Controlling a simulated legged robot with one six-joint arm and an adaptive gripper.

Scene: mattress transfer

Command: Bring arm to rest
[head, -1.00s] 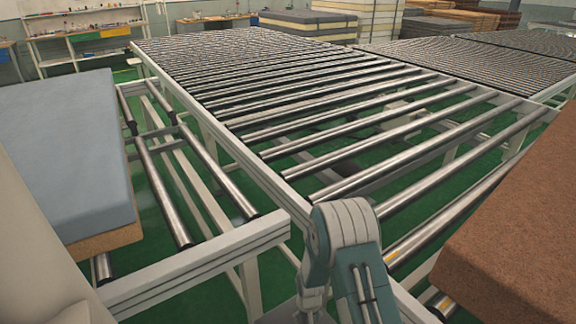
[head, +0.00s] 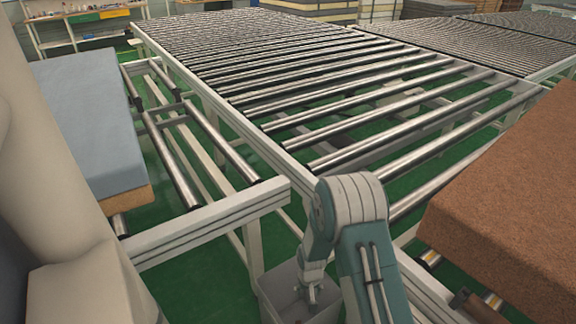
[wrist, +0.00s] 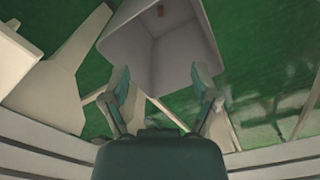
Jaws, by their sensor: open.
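My gripper (wrist: 164,88) shows in the wrist view with its two teal and grey fingers spread apart and nothing between them. It hangs above or beside an open grey bin (wrist: 125,42), and I cannot tell the exact height between them. In the head view my teal arm is folded at the lower middle. It is bent beside the conveyor's front corner and points down toward the same bin (head: 272,291). The fingertips are not clear in the head view.
A roller conveyor (head: 262,136) fills the middle. A blue-grey mattress (head: 92,120) lies on rollers at the left, and a brown block (head: 510,205) is at the right. A large pale form (head: 45,170) blocks the near left. Shelves (head: 85,30) stand at the back; green floor shows between frames.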

